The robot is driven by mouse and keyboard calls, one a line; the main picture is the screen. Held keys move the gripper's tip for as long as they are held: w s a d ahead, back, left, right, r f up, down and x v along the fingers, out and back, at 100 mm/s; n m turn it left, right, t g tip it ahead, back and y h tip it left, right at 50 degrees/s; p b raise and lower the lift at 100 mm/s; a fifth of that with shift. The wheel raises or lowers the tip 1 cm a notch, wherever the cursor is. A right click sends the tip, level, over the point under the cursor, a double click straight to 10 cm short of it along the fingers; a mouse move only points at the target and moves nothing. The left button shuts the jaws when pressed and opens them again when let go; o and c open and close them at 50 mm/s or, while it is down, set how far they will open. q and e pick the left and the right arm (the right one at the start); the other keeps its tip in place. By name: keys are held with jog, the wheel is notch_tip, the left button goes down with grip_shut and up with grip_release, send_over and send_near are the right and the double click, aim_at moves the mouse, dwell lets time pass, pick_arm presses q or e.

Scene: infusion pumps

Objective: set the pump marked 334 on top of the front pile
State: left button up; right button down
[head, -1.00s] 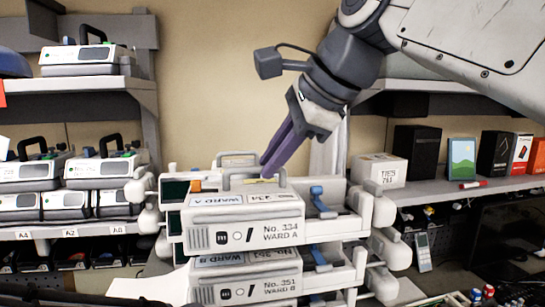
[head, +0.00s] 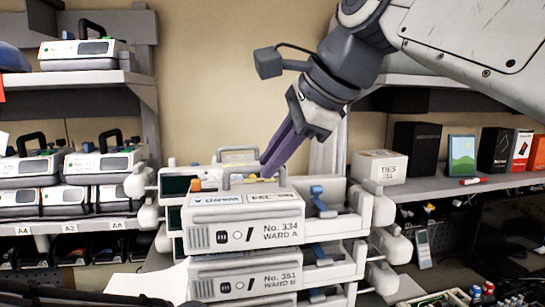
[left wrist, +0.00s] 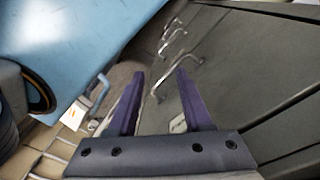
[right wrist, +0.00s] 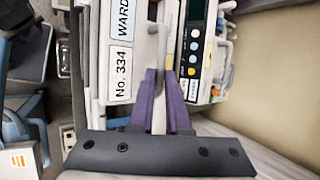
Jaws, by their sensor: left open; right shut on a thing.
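The pump marked 334 (head: 240,232) is white, level, with "No. 334 WARD A" on its front. My right gripper (head: 268,172) is shut on its top handle, also seen in the right wrist view (right wrist: 154,48). This pump sits directly over the pump marked 351 (head: 240,281) of the front pile, nearly flush with it. I cannot tell whether they touch or a thin gap is left. My left gripper (left wrist: 160,76) is open and empty, pointing at grey drawers. It is out of the head view.
Another pump handle (head: 238,154) shows behind pump 334. White racks with blue clips (head: 322,205) flank the pile on the right. A shelf of pumps (head: 102,165) stands left. A TIES box (head: 378,167) stands on the right shelf.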

jog(key=shift+f+b, duration=0.3)
dwell(0.5)
jog(key=c, duration=0.8)
grip_release()
jog(key=shift+f, duration=0.2)
jog(key=v, duration=1)
jog(key=shift+s+r, duration=0.2)
jog(key=shift+r, duration=0.1)
